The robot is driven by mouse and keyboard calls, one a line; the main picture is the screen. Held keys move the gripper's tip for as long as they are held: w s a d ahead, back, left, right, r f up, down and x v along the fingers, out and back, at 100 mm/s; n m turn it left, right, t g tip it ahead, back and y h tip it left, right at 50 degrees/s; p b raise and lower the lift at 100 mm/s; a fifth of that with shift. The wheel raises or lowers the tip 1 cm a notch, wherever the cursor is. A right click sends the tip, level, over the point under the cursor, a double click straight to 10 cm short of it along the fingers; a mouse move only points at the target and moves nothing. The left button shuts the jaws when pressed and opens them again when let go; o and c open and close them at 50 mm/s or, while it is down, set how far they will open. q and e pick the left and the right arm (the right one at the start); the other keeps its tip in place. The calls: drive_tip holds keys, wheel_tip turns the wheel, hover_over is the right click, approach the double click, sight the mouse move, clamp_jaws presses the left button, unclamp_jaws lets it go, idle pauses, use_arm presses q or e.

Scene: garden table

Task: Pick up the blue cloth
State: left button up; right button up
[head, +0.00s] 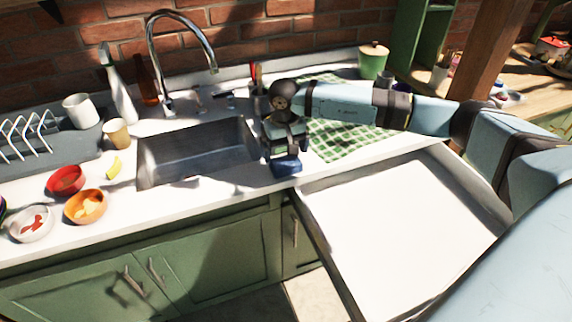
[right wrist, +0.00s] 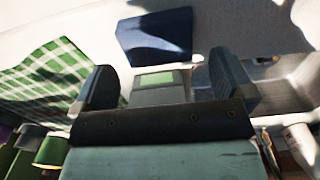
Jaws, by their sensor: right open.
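The blue cloth (head: 287,168) lies on the white counter just right of the sink, close to the front edge. In the right wrist view the cloth (right wrist: 155,38) is a flat dark blue patch beyond the fingertips, partly in shadow. My right gripper (head: 285,150) points down over the cloth and hides part of it in the head view. In the right wrist view its two fingers (right wrist: 165,82) are apart, with nothing held between them. My left gripper is not in view.
The metal sink (head: 195,158) lies left of the right gripper. An open, empty white drawer (head: 405,235) juts out in front of the counter. Bowls, a cup and a dish rack stand at the left.

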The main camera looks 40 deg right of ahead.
sight(286, 161)
wheel_tip(286, 161, down, 5)
drive_tip(key=shift+d+f+p, duration=0.1)
drive_tip(key=shift+p, duration=0.3)
drive_tip(key=c, duration=0.6)
drive_tip(key=shift+r, duration=0.2)
drive_tip(key=shift+c, duration=0.2)
